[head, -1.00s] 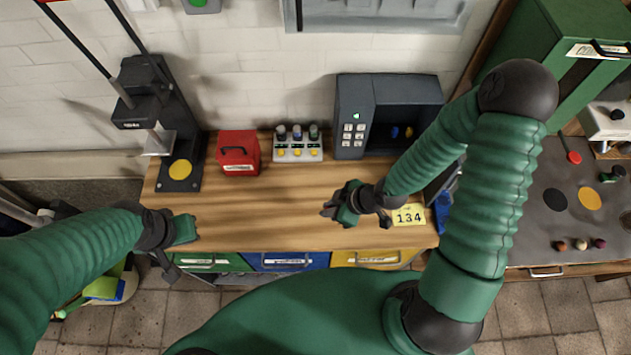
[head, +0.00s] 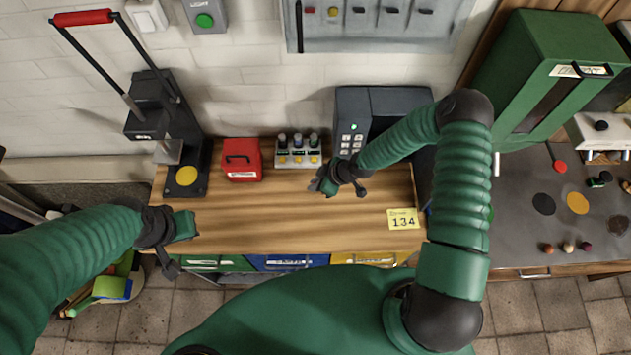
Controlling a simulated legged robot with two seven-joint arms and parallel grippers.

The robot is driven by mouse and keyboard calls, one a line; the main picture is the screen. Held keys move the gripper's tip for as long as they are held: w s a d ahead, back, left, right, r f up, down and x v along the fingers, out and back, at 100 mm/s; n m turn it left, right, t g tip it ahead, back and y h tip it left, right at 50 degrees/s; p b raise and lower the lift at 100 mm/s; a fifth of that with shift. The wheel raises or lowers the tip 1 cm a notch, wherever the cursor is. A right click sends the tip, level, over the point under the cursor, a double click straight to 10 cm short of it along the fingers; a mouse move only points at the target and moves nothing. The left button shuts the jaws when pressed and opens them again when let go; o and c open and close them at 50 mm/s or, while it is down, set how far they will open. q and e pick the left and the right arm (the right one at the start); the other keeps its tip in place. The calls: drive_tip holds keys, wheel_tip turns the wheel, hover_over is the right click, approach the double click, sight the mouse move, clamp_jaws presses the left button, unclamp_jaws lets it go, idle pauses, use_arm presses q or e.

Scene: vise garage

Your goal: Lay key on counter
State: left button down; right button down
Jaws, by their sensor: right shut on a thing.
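The wooden counter (head: 270,225) runs across the middle of the head view. My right gripper (head: 324,184) is above its back half, in front of the grey safe (head: 351,120). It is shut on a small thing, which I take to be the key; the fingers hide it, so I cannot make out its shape. My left gripper (head: 184,246) is at the counter's front left edge, its fingers apart and empty.
A red box (head: 241,160) and a small rack of bottles (head: 298,152) stand at the counter's back. A black press (head: 165,125) is at the left. A yellow 134 card (head: 404,219) lies at the front right. The middle is clear.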

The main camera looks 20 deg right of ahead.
drive_tip(key=c, duration=1.6)
unclamp_jaws()
drive_tip(key=shift+c, duration=0.2)
drive_tip(key=shift+o, duration=0.9)
drive_tip(key=shift+a, duration=0.25)
